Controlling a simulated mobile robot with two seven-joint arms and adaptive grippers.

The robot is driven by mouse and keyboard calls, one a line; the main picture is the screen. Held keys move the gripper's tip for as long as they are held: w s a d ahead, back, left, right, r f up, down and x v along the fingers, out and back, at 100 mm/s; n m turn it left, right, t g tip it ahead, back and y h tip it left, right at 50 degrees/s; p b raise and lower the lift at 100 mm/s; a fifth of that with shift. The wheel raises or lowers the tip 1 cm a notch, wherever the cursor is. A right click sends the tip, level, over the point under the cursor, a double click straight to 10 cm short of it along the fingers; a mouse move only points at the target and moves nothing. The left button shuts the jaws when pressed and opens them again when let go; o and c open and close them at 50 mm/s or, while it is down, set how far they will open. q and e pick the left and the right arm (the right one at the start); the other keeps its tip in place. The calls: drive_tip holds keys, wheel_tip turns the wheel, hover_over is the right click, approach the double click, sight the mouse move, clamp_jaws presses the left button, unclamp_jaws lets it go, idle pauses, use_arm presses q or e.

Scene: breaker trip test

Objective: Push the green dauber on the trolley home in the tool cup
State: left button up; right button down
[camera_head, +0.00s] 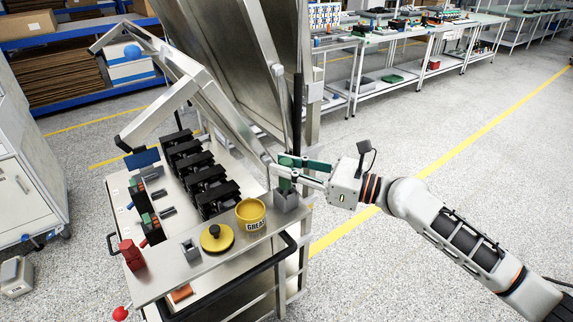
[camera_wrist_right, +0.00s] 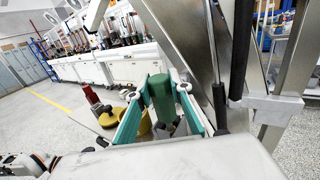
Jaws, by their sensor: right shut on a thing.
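The green dauber (camera_head: 284,184) stands upright at the grey tool cup (camera_head: 287,201) on the trolley's right corner. Its lower end is hidden by the cup, so I cannot tell how deep it sits. My right gripper (camera_head: 288,170) reaches in from the right and is shut on the dauber. In the right wrist view the green dauber (camera_wrist_right: 161,98) stands between the two teal-padded fingers (camera_wrist_right: 160,108). My left gripper is not in view.
A yellow grease tub (camera_head: 250,214) stands just left of the cup, with a yellow lid (camera_head: 216,238) beside it. A red object (camera_head: 132,255) and several black breakers (camera_head: 205,180) are on the trolley (camera_head: 172,280). A metal panel (camera_head: 235,60) rises behind.

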drive_tip(key=shift+f, duration=0.4)
drive_tip(key=c, duration=1.7)
unclamp_jaws()
drive_tip(key=v, duration=1.2)
